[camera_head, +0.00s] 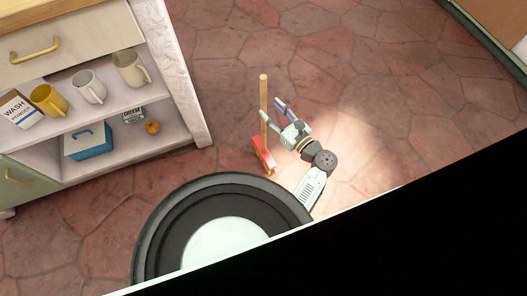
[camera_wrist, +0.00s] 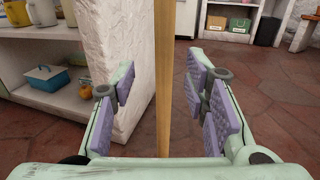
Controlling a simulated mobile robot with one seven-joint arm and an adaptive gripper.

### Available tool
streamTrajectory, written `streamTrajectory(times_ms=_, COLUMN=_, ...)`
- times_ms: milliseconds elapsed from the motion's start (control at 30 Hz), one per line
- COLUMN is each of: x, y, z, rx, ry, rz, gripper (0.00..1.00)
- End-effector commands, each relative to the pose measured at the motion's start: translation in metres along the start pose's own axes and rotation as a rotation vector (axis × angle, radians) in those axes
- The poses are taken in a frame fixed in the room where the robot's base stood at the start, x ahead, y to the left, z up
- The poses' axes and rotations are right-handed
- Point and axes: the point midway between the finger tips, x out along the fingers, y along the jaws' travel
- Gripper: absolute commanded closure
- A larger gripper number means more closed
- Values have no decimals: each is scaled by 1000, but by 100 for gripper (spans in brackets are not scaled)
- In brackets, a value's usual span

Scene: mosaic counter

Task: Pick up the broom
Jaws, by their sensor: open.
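The broom stands upright on the tiled floor, with a wooden handle (camera_head: 263,98) and a red head (camera_head: 263,155) in the head view. My gripper (camera_head: 272,109) is open at the right of the handle, with its fingers reaching toward it. In the wrist view the handle (camera_wrist: 165,80) runs vertically between the two open fingers of my gripper (camera_wrist: 160,92). A gap shows on each side of the handle, wider on the left. The broom head is out of sight in the wrist view.
A cabinet (camera_head: 172,60) stands left of the broom, its shelves holding mugs (camera_head: 88,87), a blue box (camera_head: 88,140) and an orange fruit (camera_head: 152,127). In the wrist view its pale side wall (camera_wrist: 123,60) is behind the left finger. The floor to the right (camera_head: 370,80) is clear.

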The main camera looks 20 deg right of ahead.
Motion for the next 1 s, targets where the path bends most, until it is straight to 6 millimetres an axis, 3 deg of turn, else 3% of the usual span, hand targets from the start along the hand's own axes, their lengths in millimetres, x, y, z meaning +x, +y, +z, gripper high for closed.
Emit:
streamTrajectory(times_ms=400, x=50, y=-7, z=3, rx=-1, ry=1, rz=2, gripper=59)
streamTrajectory(times_ms=700, x=54, y=-8, z=2, rx=-2, ry=1, rz=-1, gripper=59)
streamTrajectory(times_ms=1000, x=54, y=-8, z=2, rx=-2, ry=1, rz=-1, gripper=79)
